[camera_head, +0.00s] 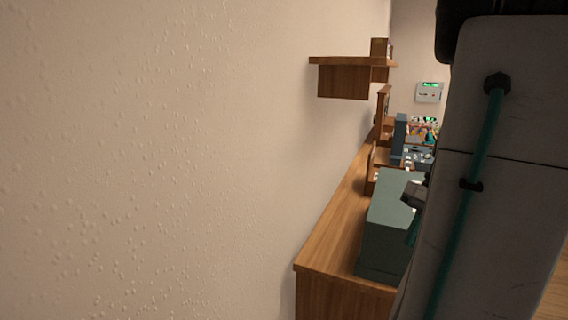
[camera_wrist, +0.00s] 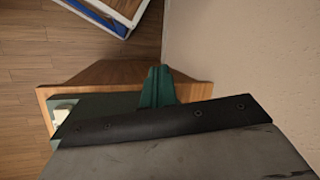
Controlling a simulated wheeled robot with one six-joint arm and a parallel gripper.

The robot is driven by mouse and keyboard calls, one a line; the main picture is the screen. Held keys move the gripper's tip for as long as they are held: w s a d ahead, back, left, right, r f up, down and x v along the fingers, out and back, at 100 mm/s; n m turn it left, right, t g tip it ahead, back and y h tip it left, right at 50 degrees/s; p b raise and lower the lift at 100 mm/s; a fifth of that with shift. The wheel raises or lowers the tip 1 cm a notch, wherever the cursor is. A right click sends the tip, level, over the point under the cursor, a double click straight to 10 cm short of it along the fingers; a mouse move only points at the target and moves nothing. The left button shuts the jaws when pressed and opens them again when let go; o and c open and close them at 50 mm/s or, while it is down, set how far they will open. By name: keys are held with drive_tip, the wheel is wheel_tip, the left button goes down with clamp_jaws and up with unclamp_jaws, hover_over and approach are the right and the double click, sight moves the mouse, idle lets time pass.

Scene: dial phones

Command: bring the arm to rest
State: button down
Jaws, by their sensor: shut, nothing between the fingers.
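My gripper (camera_wrist: 157,84) shows in the wrist view as two teal fingers side by side, shut and empty. Behind them is the end of a wooden counter (camera_wrist: 105,72). A dark green surface lies just beyond my wrist, and I cannot tell whether the fingers touch anything. In the head view my grey arm with a teal cable fills the right side. It hides part of the counter (camera_head: 331,231), and the fingers are not clear there. No dial phone can be made out clearly.
A grey-green box (camera_head: 385,235) stands on the counter's near end, partly behind my arm. Several small items stand farther back. A wooden shelf (camera_head: 343,80) juts from the bare wall (camera_head: 150,160). In the wrist view, wooden floor (camera_wrist: 70,50) and a blue-and-white framed object (camera_wrist: 112,12) show.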

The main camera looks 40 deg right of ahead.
drive_tip(key=w+a+r+n+h, duration=0.1)
drive_tip(key=a+n, duration=0.3)
drive_tip(key=a, duration=1)
drive_tip(key=w+a+r+n+h, duration=0.2)
drive_tip(key=a+r+n+h, duration=0.1)
drive_tip(key=a, duration=1.2)
drive_tip(key=shift+w+a+r+n+h, duration=0.2)
drive_tip(key=shift+n+h, duration=0.2)
drive_tip(key=shift+n, duration=0.4)
